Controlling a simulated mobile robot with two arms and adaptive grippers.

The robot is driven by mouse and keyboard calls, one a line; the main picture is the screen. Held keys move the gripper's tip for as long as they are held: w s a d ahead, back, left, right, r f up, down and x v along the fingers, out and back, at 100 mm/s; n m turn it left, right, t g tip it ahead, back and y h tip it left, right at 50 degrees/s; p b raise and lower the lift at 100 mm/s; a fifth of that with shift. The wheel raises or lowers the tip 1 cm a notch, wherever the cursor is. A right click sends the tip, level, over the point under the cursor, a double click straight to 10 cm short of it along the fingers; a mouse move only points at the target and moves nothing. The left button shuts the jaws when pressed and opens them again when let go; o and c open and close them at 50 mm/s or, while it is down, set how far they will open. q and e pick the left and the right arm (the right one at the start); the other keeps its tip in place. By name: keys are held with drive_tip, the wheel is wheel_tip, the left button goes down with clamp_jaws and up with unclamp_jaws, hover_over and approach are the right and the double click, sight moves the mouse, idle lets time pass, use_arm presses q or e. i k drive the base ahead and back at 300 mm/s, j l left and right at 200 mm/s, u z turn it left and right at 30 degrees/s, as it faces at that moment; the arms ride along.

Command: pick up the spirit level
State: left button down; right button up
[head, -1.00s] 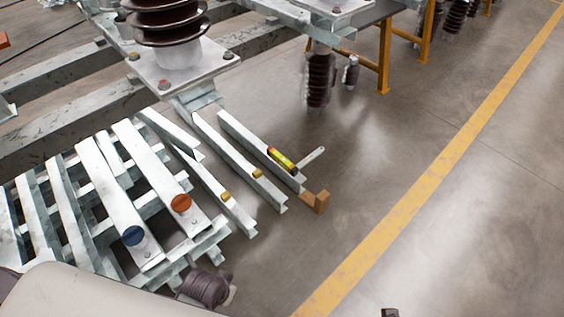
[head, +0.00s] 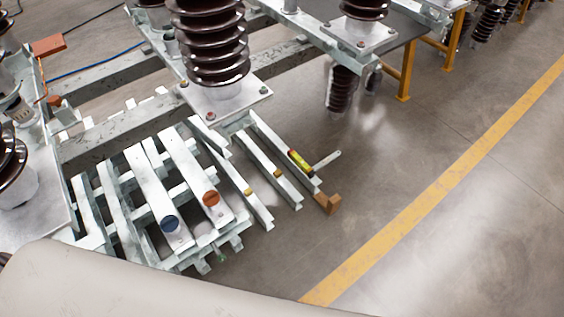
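The spirit level (head: 300,161) is a small yellow bar with dark markings. It lies on the rightmost galvanized steel beam (head: 268,134), near that beam's front end. Neither of my grippers shows in the head view now. A large pale rounded surface, part of my own body, fills the bottom left.
Several galvanized beams lie side by side, with a blue cap (head: 169,223) and an orange cap (head: 211,198) on two. A flat metal strip (head: 327,160) and a brown block (head: 328,203) are by the level. Brown insulators (head: 211,45) stand behind. Floor right is clear.

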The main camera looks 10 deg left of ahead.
sight(293, 154)
drive_tip(key=i+l+u, duration=0.1)
drive_tip(key=u, duration=0.35)
drive_tip(key=i+l+u, duration=0.15)
drive_tip(key=u, duration=0.35)
drive_tip(key=l+u, duration=0.2)
drive_tip(key=u, duration=0.25)
drive_tip(key=i+l+u, duration=0.1)
drive_tip(key=l+u, duration=0.15)
drive_tip(key=u, duration=0.25)
